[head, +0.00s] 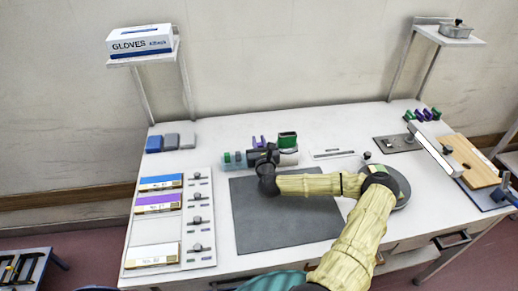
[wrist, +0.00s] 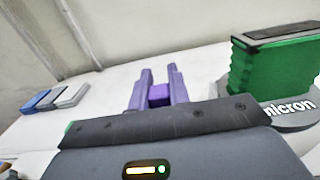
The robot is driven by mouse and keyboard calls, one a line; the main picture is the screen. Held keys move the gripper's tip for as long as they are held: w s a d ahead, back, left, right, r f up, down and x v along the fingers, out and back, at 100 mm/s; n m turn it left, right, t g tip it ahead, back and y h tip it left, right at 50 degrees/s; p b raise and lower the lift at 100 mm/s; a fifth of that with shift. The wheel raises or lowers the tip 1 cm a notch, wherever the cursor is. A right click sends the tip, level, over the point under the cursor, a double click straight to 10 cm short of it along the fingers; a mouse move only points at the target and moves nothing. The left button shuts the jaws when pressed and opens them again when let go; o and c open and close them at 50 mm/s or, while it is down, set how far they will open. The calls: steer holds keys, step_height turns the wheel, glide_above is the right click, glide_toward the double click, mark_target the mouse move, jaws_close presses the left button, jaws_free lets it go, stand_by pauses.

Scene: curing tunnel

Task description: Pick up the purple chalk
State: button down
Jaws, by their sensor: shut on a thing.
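My gripper (wrist: 159,72) has two purple fingers and shows in the wrist view. They are shut on a small purple block, the purple chalk (wrist: 158,95), which sits between them. In the head view my gripper (head: 258,142) is at the back middle of the bench, behind the dark mat. The chalk cannot be made out there. I cannot tell whether the chalk touches the bench.
A green block (wrist: 275,60) on a grey base stands close to the right of my gripper. Blue and grey blocks (wrist: 55,97) lie to the left. The dark mat (head: 285,222) is largely clear. A board with labelled boxes (head: 200,235) lies at left.

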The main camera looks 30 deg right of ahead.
step_height(320, 180, up, 7)
stand_by(0.7)
